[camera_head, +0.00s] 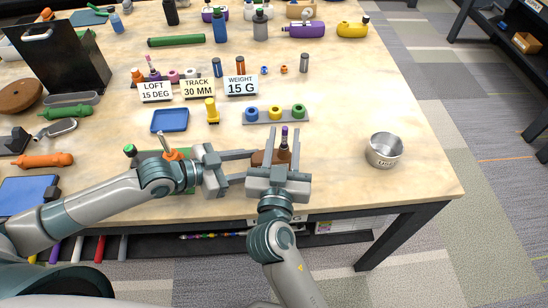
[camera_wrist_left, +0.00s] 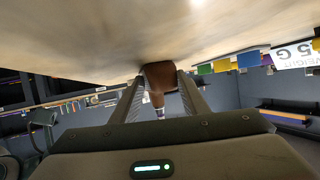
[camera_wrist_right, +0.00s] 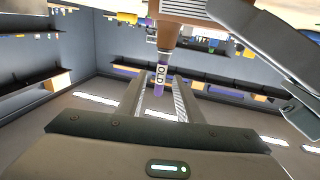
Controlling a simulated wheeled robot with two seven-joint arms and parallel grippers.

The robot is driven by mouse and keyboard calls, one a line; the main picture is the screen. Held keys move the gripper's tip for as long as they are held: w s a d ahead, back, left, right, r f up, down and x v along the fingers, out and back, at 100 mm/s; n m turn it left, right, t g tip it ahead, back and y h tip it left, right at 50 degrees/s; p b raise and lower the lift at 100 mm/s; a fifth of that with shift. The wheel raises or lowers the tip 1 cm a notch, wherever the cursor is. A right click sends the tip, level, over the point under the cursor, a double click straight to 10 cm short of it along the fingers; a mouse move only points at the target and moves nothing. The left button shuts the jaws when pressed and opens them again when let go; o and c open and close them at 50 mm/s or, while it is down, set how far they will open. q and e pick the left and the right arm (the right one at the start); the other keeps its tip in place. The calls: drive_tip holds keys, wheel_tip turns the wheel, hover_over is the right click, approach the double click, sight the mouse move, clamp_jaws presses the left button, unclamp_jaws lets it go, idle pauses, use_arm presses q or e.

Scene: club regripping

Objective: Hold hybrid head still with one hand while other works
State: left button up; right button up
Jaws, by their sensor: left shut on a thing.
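The brown hybrid head (camera_head: 264,158) is at the front of the table, partly hidden by my grippers in the head view. My left gripper (camera_head: 252,164) comes from the left, shut on it; the left wrist view shows the brown block (camera_wrist_left: 160,76) between its fingertips (camera_wrist_left: 158,88). A purple-tipped sleeve with a white label (camera_head: 284,137) rises from the head's neck; it also shows in the right wrist view (camera_wrist_right: 160,80). My right gripper (camera_head: 285,146) comes from the front with fingers apart. The sleeve appears between them, with gaps on both sides (camera_wrist_right: 157,90).
A metal bowl (camera_head: 384,150) stands at right. A rack with blue, yellow and green rings (camera_head: 276,113), a blue tray (camera_head: 170,120) and a yellow piece (camera_head: 211,111) lie behind. Cards read loft 15 deg, track 30 mm and weight 15 g (camera_head: 241,85). The table between rack and bowl is clear.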

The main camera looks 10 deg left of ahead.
drive_tip(key=shift+w+a, duration=0.15)
drive_tip(key=shift+w, duration=1.3)
drive_tip(key=shift+w+a, duration=0.1)
drive_tip(key=shift+w, duration=1.35)
clamp_jaws()
